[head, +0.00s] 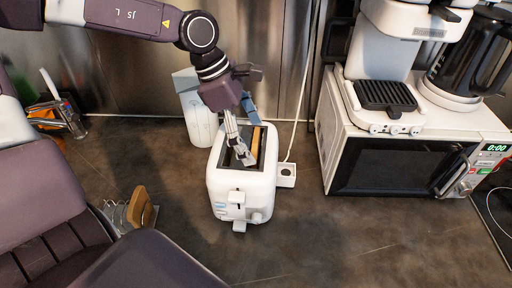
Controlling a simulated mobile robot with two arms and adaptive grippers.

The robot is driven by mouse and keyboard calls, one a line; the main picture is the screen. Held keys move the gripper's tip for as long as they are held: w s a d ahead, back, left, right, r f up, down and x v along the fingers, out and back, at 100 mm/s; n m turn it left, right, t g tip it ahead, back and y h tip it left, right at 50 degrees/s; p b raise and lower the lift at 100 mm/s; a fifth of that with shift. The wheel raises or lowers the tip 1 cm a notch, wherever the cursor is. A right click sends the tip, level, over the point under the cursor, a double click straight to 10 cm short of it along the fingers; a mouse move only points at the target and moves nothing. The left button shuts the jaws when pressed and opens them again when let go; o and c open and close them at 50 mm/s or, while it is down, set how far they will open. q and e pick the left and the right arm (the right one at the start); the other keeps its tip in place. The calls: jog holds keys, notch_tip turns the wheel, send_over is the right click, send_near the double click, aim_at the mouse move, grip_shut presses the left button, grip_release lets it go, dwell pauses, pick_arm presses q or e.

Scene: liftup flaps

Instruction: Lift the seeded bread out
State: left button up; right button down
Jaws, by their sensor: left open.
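A white toaster (241,189) stands on the dark counter, with its lever and knob facing the front. The tan top edge of a bread slice (256,142) shows in a slot; I cannot make out seeds on it. My left gripper (247,136) is open and reaches down over the toaster from behind. One finger is over the slots, and the other is near the rear right edge. The gripper hides part of the slots, and I cannot tell whether it touches the bread. My right gripper is not in view.
A brown slice (143,207) stands in a wire rack at lower left. A white container (197,117) is behind the toaster. A microwave (400,165) with a coffee machine (378,50) on top stands at right. A white socket block (286,174) is beside the toaster. The front counter is clear.

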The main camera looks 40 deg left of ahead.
pick_arm(q)
jog(key=shift+w+d+f, duration=0.1)
jog(key=shift+d+f, duration=0.05)
jog(key=shift+f, duration=0.25)
jog(key=c, duration=0.9)
jog(key=shift+c, duration=0.4)
